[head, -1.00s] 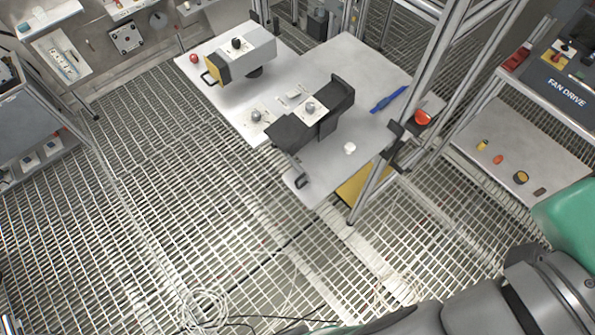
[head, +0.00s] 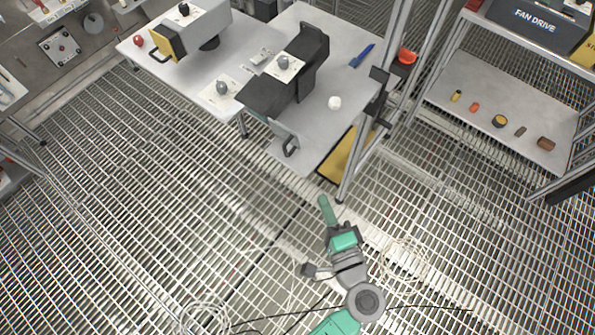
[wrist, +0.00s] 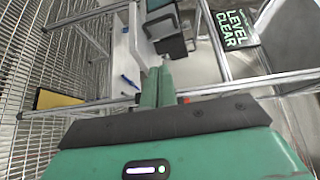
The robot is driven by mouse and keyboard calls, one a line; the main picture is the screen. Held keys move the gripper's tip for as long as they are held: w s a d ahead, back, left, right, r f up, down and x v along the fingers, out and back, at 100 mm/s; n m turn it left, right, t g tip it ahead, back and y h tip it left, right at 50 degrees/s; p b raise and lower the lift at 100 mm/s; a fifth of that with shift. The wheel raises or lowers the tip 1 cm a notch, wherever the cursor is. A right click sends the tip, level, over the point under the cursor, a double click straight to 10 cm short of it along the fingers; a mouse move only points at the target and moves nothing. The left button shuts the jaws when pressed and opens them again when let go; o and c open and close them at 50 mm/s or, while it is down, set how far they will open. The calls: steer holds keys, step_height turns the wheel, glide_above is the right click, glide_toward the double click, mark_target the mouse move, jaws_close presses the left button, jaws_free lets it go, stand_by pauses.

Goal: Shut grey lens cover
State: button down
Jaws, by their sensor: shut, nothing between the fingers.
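A dark box-like device (head: 289,85) stands on the white table. At its near end, a grey flap (head: 284,128) with a black handle (head: 291,147) sticks out and looks like the grey lens cover, standing open. My gripper (head: 323,200) is over the grating in front of the table, apart from the device, with its green fingers together and empty. In the wrist view the shut fingers (wrist: 158,75) point toward the table and the dark device (wrist: 168,30). The flap is hard to make out there.
A second device with a yellow-and-black end (head: 168,42) stands at the table's back left. A metal post (head: 372,140) with a red button (head: 407,56) rises at the table's right edge.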

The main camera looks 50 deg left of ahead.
steer(key=x, duration=0.4)
steer(key=s+p+x, duration=0.1)
steer(key=x, duration=0.2)
steer(key=s+a+x, duration=0.1)
steer(key=x, duration=0.3)
steer(key=shift+w+a+p, duration=0.2)
steer(key=shift+a+p, duration=0.05)
steer(key=shift+p, duration=0.1)
steer(key=shift+s+a, duration=0.15)
steer(key=shift+a, duration=0.35)
steer(key=shift+f, duration=0.1)
